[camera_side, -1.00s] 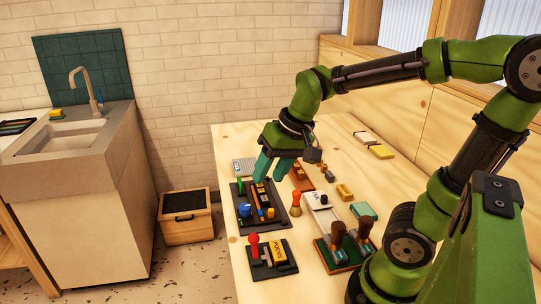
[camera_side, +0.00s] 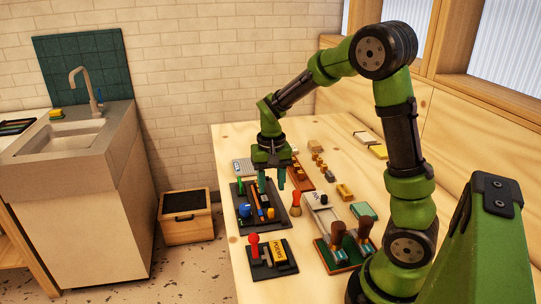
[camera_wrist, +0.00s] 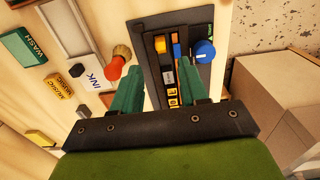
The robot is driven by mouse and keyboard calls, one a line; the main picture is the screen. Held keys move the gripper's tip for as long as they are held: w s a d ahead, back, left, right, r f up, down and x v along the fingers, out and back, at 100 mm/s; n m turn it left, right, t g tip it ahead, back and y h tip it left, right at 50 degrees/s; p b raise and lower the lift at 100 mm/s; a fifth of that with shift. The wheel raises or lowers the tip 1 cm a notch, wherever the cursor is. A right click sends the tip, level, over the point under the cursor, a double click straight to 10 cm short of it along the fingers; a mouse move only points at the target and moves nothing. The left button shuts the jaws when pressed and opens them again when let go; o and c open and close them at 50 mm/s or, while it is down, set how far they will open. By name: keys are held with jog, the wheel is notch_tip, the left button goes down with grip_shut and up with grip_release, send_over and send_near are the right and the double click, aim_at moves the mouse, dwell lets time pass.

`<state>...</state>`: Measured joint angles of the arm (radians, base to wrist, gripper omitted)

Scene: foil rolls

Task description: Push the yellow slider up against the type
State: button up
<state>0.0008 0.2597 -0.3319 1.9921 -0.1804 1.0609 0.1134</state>
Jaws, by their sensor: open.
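A black composing tray (camera_side: 250,225) lies on the table, with a narrow channel holding small blocks. A yellow block (camera_side: 270,213), which looks like the slider, sits near its front end and shows in the wrist view (camera_wrist: 160,44). Yellow lettered type (camera_wrist: 172,98) lies in the same channel, with dark and teal pieces between. My gripper (camera_side: 270,187) is open and empty, pointing down over the tray's far part. In the wrist view its fingers (camera_wrist: 160,66) straddle the channel. Their height above it is hard to tell.
A blue knob (camera_wrist: 204,51) stands on the tray. An orange-topped wooden handle (camera_side: 296,204) stands just right of the tray. A smaller black tray with a red knob (camera_side: 253,240) lies in front. A white ink box (camera_side: 320,205) lies further right.

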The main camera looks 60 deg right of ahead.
aim_at(271, 209)
notch_tip(271, 209, down, 8)
jog(key=shift+f, duration=0.25)
